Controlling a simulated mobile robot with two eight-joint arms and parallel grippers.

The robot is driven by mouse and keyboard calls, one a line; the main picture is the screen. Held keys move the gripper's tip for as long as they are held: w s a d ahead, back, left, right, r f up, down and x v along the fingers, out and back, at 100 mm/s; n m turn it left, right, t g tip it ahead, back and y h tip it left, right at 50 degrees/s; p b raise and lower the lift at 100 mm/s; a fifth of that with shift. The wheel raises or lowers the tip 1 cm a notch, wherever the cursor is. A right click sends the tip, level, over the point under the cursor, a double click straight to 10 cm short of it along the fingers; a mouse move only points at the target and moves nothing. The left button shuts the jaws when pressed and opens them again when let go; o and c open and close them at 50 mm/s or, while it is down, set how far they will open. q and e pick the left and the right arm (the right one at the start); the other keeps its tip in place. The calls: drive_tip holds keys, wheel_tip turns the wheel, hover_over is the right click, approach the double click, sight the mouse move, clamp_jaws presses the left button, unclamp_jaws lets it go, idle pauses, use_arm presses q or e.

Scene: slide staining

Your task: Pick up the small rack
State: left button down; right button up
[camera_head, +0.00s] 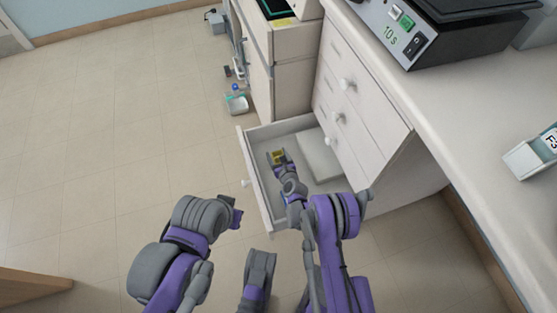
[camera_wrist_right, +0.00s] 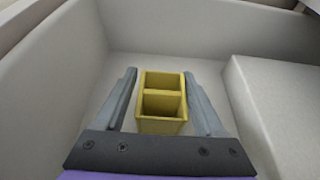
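The small rack (camera_wrist_right: 162,98) is yellow with two open compartments. It stands in the open bottom drawer (camera_head: 257,190), and in the head view the rack (camera_head: 278,155) shows small at the tip of my right arm. My right gripper (camera_wrist_right: 162,88) is open, one finger on each side of the rack. Narrow gaps show between the fingers and the rack's sides. My left gripper (camera_head: 237,213) is outside the drawer, to its left; its fingers are too small and turned away to tell their state.
A pale block (camera_head: 319,155) lies in the drawer to the right of the rack, near the cabinet front. The drawer walls surround my right gripper. The counter (camera_head: 470,110) above holds a device with a "10s" label (camera_head: 400,25). The floor at left is mostly clear.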

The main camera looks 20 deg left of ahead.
drive_tip(key=c, duration=1)
drive_tip(key=shift+r, duration=0.1)
